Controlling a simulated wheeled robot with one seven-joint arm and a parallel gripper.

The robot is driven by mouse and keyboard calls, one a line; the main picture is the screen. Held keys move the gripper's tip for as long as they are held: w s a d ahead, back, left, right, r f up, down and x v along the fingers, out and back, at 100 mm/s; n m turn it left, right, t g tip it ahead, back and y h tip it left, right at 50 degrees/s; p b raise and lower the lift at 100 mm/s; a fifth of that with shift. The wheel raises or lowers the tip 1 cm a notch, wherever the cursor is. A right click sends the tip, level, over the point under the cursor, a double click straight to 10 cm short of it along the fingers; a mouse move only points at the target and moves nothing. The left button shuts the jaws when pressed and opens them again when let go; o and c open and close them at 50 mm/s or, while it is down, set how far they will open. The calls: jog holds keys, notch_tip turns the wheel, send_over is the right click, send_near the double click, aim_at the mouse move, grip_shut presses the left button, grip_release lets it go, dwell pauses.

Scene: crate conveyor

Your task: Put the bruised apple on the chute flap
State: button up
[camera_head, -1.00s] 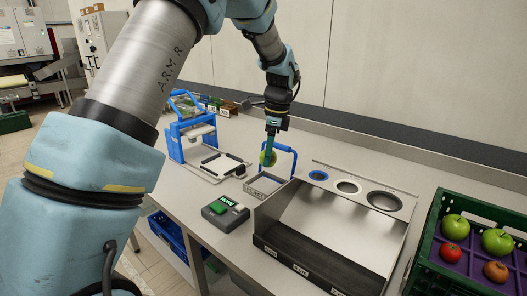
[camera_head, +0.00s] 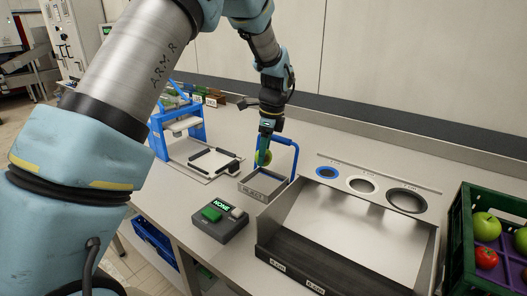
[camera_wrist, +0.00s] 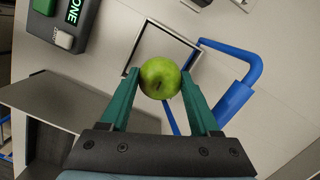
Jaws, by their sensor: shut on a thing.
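My gripper (camera_head: 264,151) is shut on a green apple (camera_wrist: 160,77), held between its two green fingers. The apple also shows in the head view (camera_head: 262,158), partly hidden by the fingers. No bruise can be made out on the side that shows. The apple is over or just behind a small square grey metal frame with a label reading REJECT (camera_head: 262,198) and a blue tubular handle (camera_head: 296,160). In the wrist view, the frame's rim (camera_wrist: 171,33) lies beyond the apple, with the blue handle at right. I cannot tell which part is the chute flap.
A grey box with a lit NONE display (camera_head: 221,205) stands at front left of the frame. A blue press-like stand (camera_head: 158,135) is further left.

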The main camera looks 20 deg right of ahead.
jog(key=shift+f+b, duration=2.05)
jog(key=shift+f, duration=1.55)
jog(key=o, duration=1.4)
jog(key=shift+o, duration=0.2)
jog(key=shift+r, duration=0.15)
jog(key=shift+r+p, duration=2.75)
jog(key=shift+r, duration=0.7)
